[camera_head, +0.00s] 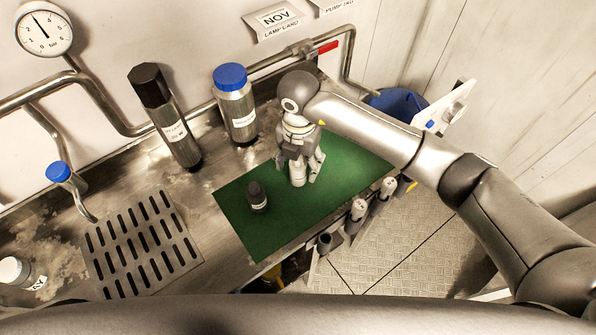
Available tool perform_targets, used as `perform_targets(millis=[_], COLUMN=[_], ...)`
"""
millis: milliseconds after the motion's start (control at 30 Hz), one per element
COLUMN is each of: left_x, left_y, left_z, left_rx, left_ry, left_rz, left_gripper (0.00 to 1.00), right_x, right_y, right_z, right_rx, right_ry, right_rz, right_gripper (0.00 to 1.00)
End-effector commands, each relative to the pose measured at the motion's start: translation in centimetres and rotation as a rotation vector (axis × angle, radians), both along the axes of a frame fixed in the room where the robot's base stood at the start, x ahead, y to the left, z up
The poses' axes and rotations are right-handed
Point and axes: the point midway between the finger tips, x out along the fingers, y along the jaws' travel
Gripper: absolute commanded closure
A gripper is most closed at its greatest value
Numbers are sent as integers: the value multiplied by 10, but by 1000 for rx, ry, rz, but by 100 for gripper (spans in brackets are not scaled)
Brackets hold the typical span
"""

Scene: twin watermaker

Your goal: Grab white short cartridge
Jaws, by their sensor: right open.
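A short white cartridge (298,176) stands upright on the green mat (240,228), in the middle of the head view. My right gripper (299,164) comes down over it from above. Its fingers are open, one on each side of the cartridge, and the gripper body hides the cartridge's upper part. I cannot tell whether the fingers touch it. My left gripper is not in view.
A small dark bottle (257,197) stands on the mat, left of the gripper. A black-capped cylinder (172,125) and a blue-capped cylinder (236,108) stand behind. A slotted drain (140,245) lies left. Pipes run along the wall. Several tools hang at the counter's front edge.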

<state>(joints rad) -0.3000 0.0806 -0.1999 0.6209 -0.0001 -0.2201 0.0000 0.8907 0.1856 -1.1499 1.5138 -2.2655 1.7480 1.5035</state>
Motion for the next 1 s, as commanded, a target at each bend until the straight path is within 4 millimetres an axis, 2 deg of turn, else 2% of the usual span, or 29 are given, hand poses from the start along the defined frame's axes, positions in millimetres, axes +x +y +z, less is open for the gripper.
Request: perform_targets(millis=[33,200,533,933,1000], left_x=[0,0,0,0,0], left_y=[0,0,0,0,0], left_z=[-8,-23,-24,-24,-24], left_rx=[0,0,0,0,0], left_ry=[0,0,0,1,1], left_rz=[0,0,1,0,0], left_gripper=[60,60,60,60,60], right_x=[-2,-3,-3,-3,-3], right_y=[0,0,1,0,0], right_z=[-12,-35,-39,-39,-39], right_rx=[0,1,1,0,1], right_ry=[3,2,1,1,0], right_rz=[0,0,0,0,0], right_gripper=[39,39,39,90,92])
